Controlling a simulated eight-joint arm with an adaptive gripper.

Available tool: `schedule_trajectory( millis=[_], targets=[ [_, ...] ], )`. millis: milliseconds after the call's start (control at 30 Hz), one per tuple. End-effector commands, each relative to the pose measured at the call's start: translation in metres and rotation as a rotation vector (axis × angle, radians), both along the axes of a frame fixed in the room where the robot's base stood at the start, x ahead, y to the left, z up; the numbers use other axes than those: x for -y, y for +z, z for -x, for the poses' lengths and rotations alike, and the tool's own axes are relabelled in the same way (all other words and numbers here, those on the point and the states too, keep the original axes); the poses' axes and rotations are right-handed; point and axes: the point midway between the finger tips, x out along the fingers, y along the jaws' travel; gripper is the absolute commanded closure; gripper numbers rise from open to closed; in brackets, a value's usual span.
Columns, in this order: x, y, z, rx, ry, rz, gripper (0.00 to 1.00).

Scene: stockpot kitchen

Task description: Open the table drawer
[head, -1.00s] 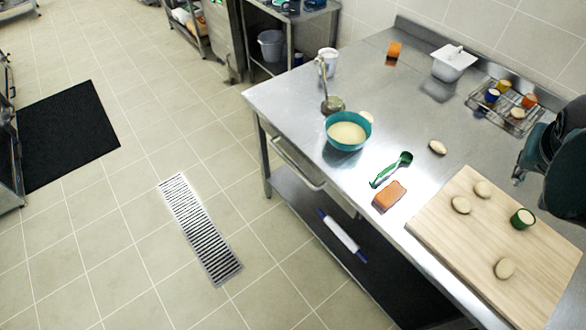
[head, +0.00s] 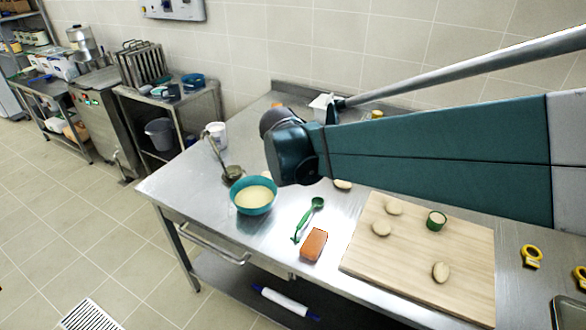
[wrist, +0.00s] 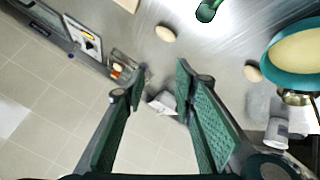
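The table drawer (head: 264,262) is under the steel table's front edge, at its left part in the head view. Its bar handle (head: 215,248) runs along the front, and the drawer looks closed. My arm crosses above the table from the right, with its end over the tabletop behind the teal bowl. The fingers are hidden in the head view. In the wrist view, my gripper (wrist: 161,72) is open and empty, its two green fingers apart. It is away from the handle, which does not show in the wrist view.
On the table (head: 180,185) are a teal bowl (head: 253,197) of batter, a ladle (head: 232,172), a green spoon (head: 308,218), an orange sponge (head: 314,244) and a cutting board (head: 375,262). A rolling pin (head: 285,302) lies on the lower shelf. The floor before the drawer is clear.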

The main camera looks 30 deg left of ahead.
Motion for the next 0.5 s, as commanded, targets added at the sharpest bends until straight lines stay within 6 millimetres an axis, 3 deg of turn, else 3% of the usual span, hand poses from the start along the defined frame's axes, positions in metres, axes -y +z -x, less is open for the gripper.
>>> schedule_trajectory(
  millis=[33, 267, 500],
  targets=[
    [-0.020, -0.009, 0.002, 0.010, 0.014, 0.006, 0.72],
    [-0.097, -0.037, 0.020, 0.059, 0.062, 0.039, 0.72],
    [-0.173, -0.068, 0.059, 0.120, 0.123, 0.097, 0.72]
  ],
)
